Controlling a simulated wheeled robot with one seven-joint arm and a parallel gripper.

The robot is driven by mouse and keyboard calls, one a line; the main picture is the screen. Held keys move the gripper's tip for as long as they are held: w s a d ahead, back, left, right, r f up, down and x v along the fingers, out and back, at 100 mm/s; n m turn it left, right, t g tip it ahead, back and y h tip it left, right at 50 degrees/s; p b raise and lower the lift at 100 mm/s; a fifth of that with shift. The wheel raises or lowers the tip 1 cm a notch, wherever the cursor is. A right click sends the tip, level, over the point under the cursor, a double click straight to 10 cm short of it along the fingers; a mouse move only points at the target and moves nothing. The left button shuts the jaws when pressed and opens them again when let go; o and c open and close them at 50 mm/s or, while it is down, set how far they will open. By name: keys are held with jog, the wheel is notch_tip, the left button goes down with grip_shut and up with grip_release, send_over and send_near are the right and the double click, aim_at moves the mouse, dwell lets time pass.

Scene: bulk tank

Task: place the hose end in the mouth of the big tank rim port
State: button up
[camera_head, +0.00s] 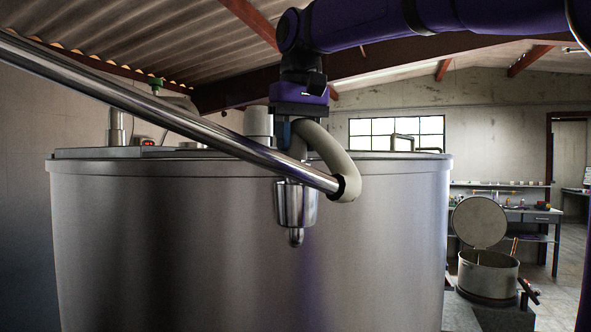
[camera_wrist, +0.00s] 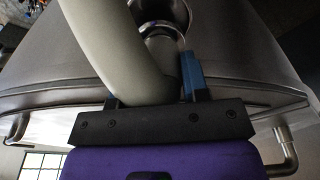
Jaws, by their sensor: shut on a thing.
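The hose (camera_head: 335,155) is thick and beige and bends from my gripper (camera_head: 296,128) over to the end of a steel pipe. My gripper is shut on it, with one blue finger showing beside the hose in the wrist view (camera_wrist: 158,85). The hose end (camera_wrist: 163,45) has a shiny metal collar and points at the dark round mouth of the rim port (camera_wrist: 165,12). The port shows in the head view as a steel cup (camera_head: 296,206) at the tank's front. Whether the end is inside the mouth or just short of it I cannot tell; the pipe hides part of this.
The big steel tank (camera_head: 150,240) fills the middle. The steel pipe (camera_head: 180,115) slants across its front from upper left. A white cylinder (camera_head: 258,122) stands on the tank top. A smaller open-lidded pot (camera_head: 488,275) and a bench (camera_head: 520,215) are at right.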

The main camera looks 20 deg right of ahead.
aim_at(297, 163)
jog(key=shift+f, duration=2.2)
jog(key=o, duration=1.1)
notch_tip(297, 163, up, 12)
jog(key=s, duration=0.2)
jog(key=s+d+f+t, duration=0.1)
jog(key=s+f, duration=0.4)
jog(key=f, duration=0.5)
jog(key=s+d+f+t, duration=0.1)
jog(key=s+d+f, duration=0.2)
jog(key=s+f, duration=0.3)
jog(key=s+d+f+t, duration=0.1)
jog(key=s+d+f, duration=0.2)
jog(key=f, duration=1.2)
jog(key=shift+s+f+t, duration=0.2)
jog(key=shift+s, duration=0.6)
jog(key=shift+s+f+t, duration=0.2)
jog(key=shift+s, duration=0.55)
